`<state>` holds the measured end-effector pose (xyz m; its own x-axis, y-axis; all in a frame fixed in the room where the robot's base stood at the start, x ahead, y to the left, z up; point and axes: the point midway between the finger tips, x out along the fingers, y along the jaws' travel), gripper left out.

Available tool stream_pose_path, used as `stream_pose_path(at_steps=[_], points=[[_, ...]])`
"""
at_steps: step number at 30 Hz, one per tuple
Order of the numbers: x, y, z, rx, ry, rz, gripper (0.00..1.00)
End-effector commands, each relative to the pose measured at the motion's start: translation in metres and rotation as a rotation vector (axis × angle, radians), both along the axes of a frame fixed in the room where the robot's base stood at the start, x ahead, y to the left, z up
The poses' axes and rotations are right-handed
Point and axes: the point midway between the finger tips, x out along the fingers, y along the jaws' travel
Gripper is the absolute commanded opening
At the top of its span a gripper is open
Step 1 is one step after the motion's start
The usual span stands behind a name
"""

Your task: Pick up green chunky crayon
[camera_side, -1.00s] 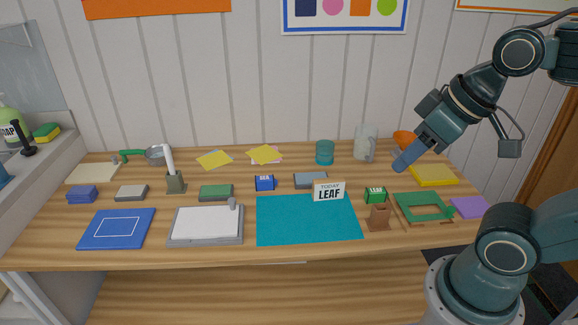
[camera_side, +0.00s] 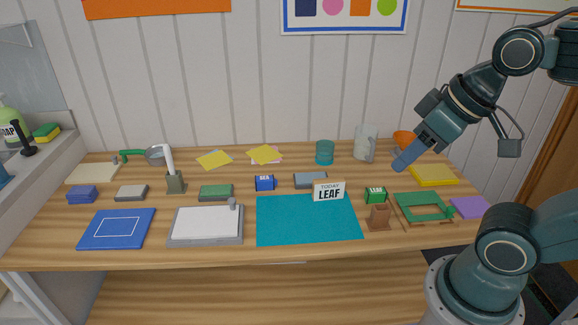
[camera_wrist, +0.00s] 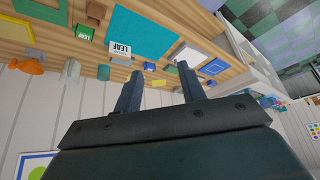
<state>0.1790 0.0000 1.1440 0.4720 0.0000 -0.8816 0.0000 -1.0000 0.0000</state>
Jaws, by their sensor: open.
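I cannot clearly make out a green chunky crayon in either view. Green things that do show in the side view are a small green box (camera_side: 375,195) beside the teal mat, a green-topped block (camera_side: 215,191) left of centre, and a green frame (camera_side: 410,212) at the right. My gripper (camera_side: 403,163) is above the right rear of the table, near the orange bowl. In the wrist view my gripper (camera_wrist: 158,88) shows two fingers spread apart with nothing between them.
A teal mat (camera_side: 290,225) holds a LEAF sign (camera_side: 328,191). A brown holder (camera_side: 378,218) stands right of it. The mat's front is clear.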

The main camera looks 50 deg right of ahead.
Motion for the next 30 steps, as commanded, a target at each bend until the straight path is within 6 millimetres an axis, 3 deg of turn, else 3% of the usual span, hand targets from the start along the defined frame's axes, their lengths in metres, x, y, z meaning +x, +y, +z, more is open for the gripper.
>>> stream_pose_path(at_steps=[12, 15, 30], points=[[0.0000, 0.0000, 0.0000, 0.000, 0.000, 0.000, 0.40], [0.0000, 0.0000, 0.0000, 0.000, 0.000, 0.000, 0.55], [0.0084, -0.0043, 0.0006, -0.020, 0.016, 0.016, 0.55]])
